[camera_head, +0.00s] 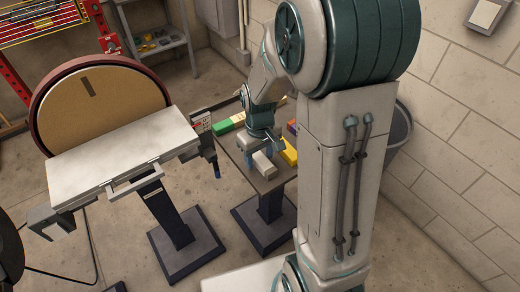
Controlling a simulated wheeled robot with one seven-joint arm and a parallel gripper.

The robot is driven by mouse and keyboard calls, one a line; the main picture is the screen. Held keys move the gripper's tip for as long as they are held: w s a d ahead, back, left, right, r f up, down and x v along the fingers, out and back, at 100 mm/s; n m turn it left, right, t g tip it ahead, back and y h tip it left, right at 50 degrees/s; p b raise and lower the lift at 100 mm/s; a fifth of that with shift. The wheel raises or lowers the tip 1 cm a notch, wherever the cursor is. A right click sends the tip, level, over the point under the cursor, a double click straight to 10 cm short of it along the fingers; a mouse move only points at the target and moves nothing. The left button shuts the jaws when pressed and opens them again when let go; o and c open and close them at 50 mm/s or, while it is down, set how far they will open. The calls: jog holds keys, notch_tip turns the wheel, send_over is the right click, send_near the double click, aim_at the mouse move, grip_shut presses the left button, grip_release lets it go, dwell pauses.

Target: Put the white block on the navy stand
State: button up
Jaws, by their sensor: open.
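A white block (264,166) lies on the small dark-topped table in the head view, near its front edge. My gripper (262,151) points down at the block, with its open fingers right above or beside it. I cannot tell whether the fingers touch the block.
A yellow block (289,151) lies just right of the white block. A green block (222,127) lies at the table's back left. A disc sander with a pale table (125,150) stands close on the left. A grey bin (398,130) stands behind my arm.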

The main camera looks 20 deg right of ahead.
aim_at(260, 158)
notch_tip(260, 158, up, 11)
jog(key=s+r+m+t, duration=0.2)
jog(key=s+r+m, duration=0.1)
jog(key=s, duration=0.9)
jog(key=shift+s+m+t+p, duration=0.35)
jog(key=shift+s+m+t, duration=0.05)
jog(key=shift+a+r, duration=0.1)
dwell(0.6)
